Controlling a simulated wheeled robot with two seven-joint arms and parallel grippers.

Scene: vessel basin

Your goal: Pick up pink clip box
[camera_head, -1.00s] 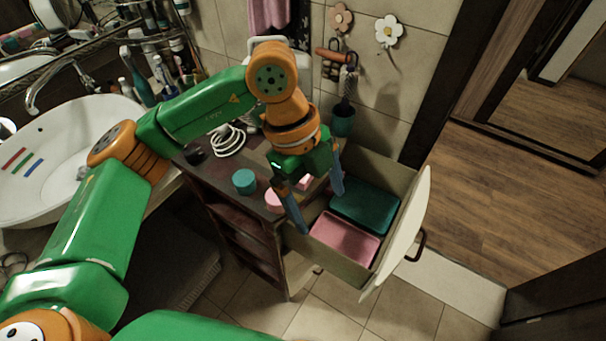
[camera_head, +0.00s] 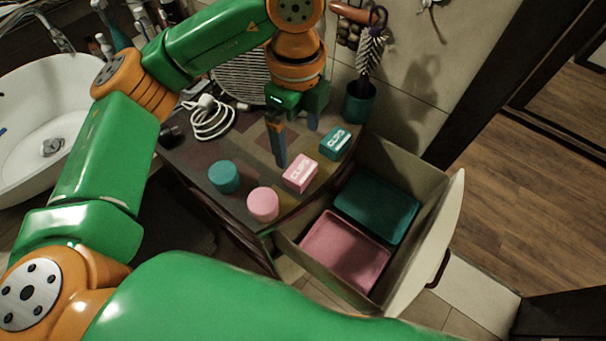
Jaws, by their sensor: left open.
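The pink clip box (camera_head: 300,173), with white lettering on top, stands on the wooden cabinet top (camera_head: 238,148) near its front right edge. My left gripper (camera_head: 296,146) is open and empty, its blue fingers pointing down just behind the pink clip box. The nearer finger's tip looks close to the box's back left side; I cannot tell if they touch. A teal clip box (camera_head: 335,143) stands to the right of the gripper. My right gripper is not in view.
A pink round jar (camera_head: 263,204) and a teal round jar (camera_head: 223,176) stand left of the box. The open drawer holds a pink tray (camera_head: 345,251) and a teal tray (camera_head: 377,205). A white cable (camera_head: 211,118) lies behind; a teal cup (camera_head: 359,103) holds a brush.

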